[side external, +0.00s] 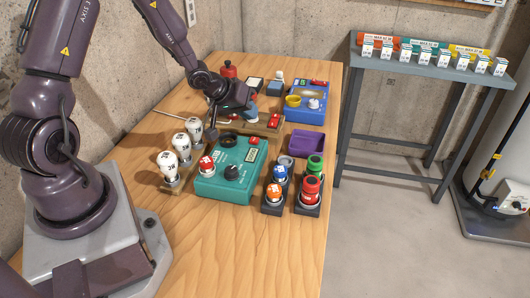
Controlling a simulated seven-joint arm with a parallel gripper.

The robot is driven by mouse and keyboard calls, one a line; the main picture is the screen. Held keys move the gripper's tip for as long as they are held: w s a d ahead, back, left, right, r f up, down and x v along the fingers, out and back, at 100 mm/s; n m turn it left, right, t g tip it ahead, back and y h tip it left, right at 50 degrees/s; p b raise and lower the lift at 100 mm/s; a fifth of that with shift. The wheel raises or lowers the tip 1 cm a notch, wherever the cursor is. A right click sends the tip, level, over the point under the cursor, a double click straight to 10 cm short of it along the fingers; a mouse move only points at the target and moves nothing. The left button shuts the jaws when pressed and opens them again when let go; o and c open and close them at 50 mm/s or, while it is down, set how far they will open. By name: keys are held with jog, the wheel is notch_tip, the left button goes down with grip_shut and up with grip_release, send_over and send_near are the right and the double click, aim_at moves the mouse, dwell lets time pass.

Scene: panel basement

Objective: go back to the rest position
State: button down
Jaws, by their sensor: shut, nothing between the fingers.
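My gripper (212,112) hangs over the wooden table (215,262), above and behind the teal box (230,175). It is shut and holds nothing. The fingertips are small and dark in this view, so I cannot tell how far they are above the things below. My purple arm reaches over from the left, with its base at the table's near left.
Several white bulbs (181,143) stand left of the teal box. Coloured knobs in dark holders (308,207) stand to its right. A purple tray (305,145) and a blue box (306,108) lie behind. A grey side table (430,67) carries small cartons. The table's front is clear.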

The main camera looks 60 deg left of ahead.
jog(key=s+g, duration=0.1)
jog(key=s+f, duration=0.1)
jog(key=s+a+g+y, duration=0.1)
jog(key=shift+s+a+f+m+g, duration=0.1)
jog(key=shift+s+f+m+g, duration=0.2)
jog(key=shift+s+m, duration=0.1)
jog(key=s+d+r+m, duration=0.3)
jog(key=s+d+r, duration=0.5)
jog(key=r, duration=0.4)
jog(key=s+d+r+m, duration=0.3)
jog(key=s+d+r, duration=0.5)
jog(key=r, duration=0.4)
jog(key=shift+s+d+r+m+h, duration=0.2)
jog(key=shift+s+m+h, duration=0.1)
jog(key=shift+s+m, duration=0.15)
